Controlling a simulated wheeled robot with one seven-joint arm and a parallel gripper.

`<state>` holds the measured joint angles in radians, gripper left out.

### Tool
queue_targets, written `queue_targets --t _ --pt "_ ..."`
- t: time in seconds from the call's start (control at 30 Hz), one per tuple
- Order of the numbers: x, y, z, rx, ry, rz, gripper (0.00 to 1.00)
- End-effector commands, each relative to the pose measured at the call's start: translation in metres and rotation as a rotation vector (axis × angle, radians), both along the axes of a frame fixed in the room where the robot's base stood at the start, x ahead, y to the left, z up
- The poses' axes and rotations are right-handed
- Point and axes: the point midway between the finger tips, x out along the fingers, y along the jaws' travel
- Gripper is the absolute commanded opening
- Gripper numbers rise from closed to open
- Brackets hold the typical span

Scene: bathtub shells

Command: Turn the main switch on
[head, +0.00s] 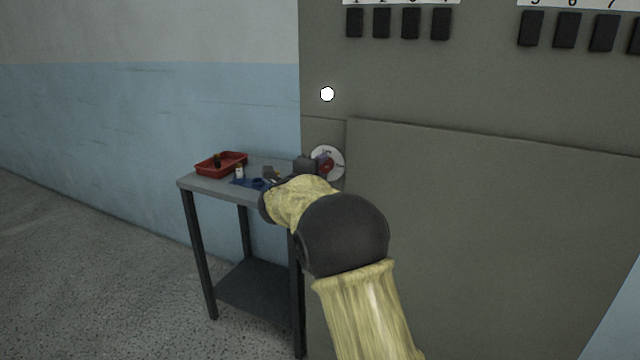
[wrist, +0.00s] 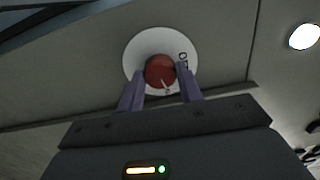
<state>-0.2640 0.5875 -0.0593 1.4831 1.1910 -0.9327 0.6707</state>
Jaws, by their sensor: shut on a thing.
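The main switch is a red rotary knob (head: 326,166) on a round white dial plate (head: 339,157) with dark lettering, set in the grey cabinet front. In the wrist view the red knob (wrist: 160,71) sits on the white dial (wrist: 136,52), and a pale pointer line shows on the knob's lower part. Part of an "O" label shows at the dial's right; the rest of the lettering is too small or hidden. My gripper (wrist: 160,84) has its two purple fingers on either side of the knob, shut on it. In the head view my gripper (head: 308,165) is partly hidden by my arm.
A white round lamp (head: 327,94) glows above the switch. Rows of black switches (head: 397,23) line the upper cabinet (head: 480,90). A small metal table (head: 200,182) stands left of the switch, close to my arm, with a red tray (head: 208,170) and small items on it.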

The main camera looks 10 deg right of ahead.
Motion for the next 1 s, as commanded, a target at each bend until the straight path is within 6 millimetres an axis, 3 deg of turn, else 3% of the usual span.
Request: queue_targets --t 0.3,0.87,0.9,1.0 --pt "-0.0001 -0.0004 -0.004 0.139 -0.097 -0.002 0.13" --pt "0.0 -0.0002 -0.0025 0.171 -0.118 -0.002 0.13" --pt "0.0 -0.0002 -0.0025 0.171 -0.118 -0.002 0.41" --pt "-0.0001 -0.0001 -0.0021 0.17 -0.118 -0.002 0.57"
